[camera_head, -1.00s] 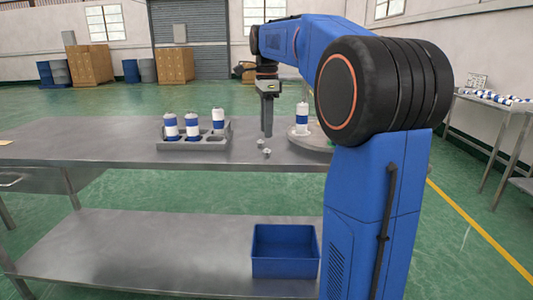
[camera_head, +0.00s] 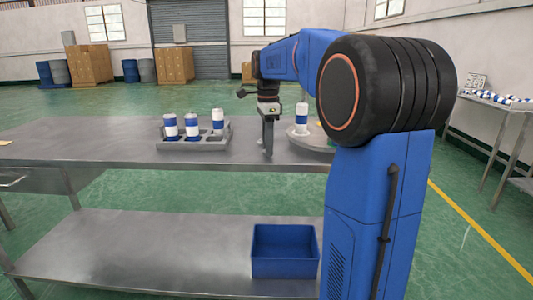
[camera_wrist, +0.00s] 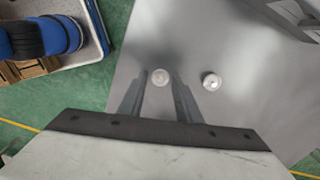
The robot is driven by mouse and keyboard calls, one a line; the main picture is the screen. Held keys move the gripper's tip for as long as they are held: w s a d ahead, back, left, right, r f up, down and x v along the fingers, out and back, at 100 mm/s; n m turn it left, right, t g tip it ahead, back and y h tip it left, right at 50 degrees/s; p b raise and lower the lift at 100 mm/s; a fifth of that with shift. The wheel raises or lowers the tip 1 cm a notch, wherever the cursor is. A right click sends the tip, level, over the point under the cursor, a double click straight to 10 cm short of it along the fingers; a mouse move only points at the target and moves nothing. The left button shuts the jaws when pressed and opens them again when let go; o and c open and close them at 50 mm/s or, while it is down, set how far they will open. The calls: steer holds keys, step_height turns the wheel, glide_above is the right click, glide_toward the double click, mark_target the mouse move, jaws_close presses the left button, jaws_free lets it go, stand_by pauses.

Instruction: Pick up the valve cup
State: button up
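Two small pale valve cups sit on the steel table in the wrist view. One valve cup (camera_wrist: 160,77) lies between the fingertips of my gripper (camera_wrist: 160,80); a gap shows on each side of it. The other valve cup (camera_wrist: 211,81) stands just right of the right finger, apart from it. My gripper is open and points down. In the head view my gripper (camera_head: 268,150) is low over the front part of the table and largely hides the cups. Its exact height above the table is hard to tell.
A grey tray (camera_head: 180,146) with several blue and white cans stands left of my gripper. A round plate (camera_head: 318,144) with one can (camera_head: 302,118) is close on the right. A blue bin (camera_head: 286,251) sits on the lower shelf. The table's left half is mostly clear.

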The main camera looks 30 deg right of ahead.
jaws_close()
steer(key=shift+r, duration=0.1)
